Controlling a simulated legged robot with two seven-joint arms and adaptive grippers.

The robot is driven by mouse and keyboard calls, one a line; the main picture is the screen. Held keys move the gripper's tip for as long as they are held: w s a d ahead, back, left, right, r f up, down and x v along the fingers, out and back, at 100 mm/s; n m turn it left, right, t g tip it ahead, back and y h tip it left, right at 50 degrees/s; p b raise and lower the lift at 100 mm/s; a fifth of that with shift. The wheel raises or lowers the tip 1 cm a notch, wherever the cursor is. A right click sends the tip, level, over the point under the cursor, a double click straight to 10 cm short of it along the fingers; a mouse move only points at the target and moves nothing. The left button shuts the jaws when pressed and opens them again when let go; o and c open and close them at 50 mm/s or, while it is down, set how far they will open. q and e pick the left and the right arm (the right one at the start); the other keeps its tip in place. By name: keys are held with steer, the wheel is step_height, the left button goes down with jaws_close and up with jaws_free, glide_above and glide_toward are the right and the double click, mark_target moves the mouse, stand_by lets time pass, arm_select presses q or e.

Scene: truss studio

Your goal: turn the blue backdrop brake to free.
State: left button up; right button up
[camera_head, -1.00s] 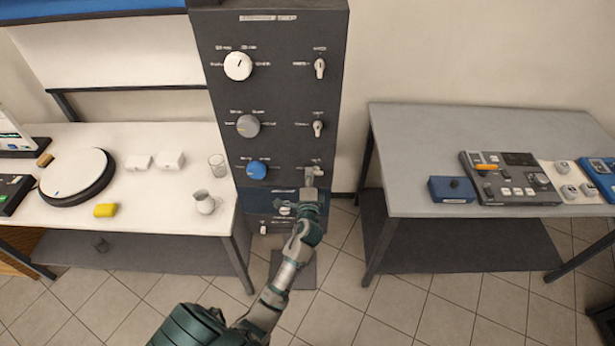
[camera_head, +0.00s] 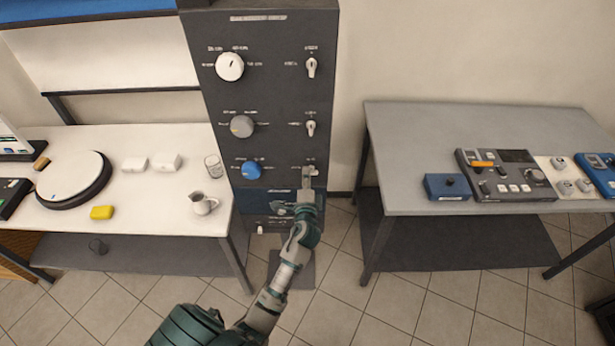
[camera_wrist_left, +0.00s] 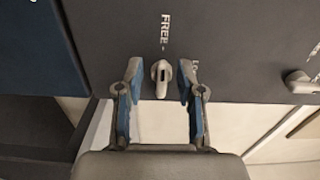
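The tall dark cabinet (camera_head: 278,100) carries three rows, each with a round knob and a small lever. The blue knob (camera_head: 251,170) is in the third row. My left gripper (camera_head: 307,176) is in front of the lever spot right of it and mostly hides that lever. In the left wrist view the pale brake lever (camera_wrist_left: 160,80) stands between the fingers of my left gripper (camera_wrist_left: 158,92). The fingers are open, with a gap visible on both sides. The lever's long axis lines up with the FREE mark (camera_wrist_left: 165,32). A second label beside the right finger is partly hidden.
A white table (camera_head: 140,218) with a jug (camera_head: 203,203) and a glass (camera_head: 213,166) stands left of the cabinet. A grey table (camera_head: 450,140) with control boxes stands right. Another lever (camera_wrist_left: 300,82) is at the wrist view's right edge. Tiled floor lies between the tables.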

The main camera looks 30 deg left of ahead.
arm_select(q)
steer(key=v, duration=1.1)
steer(key=shift+d, duration=0.35)
steer(key=shift+a+f, duration=0.15)
steer(key=shift+a, duration=0.05)
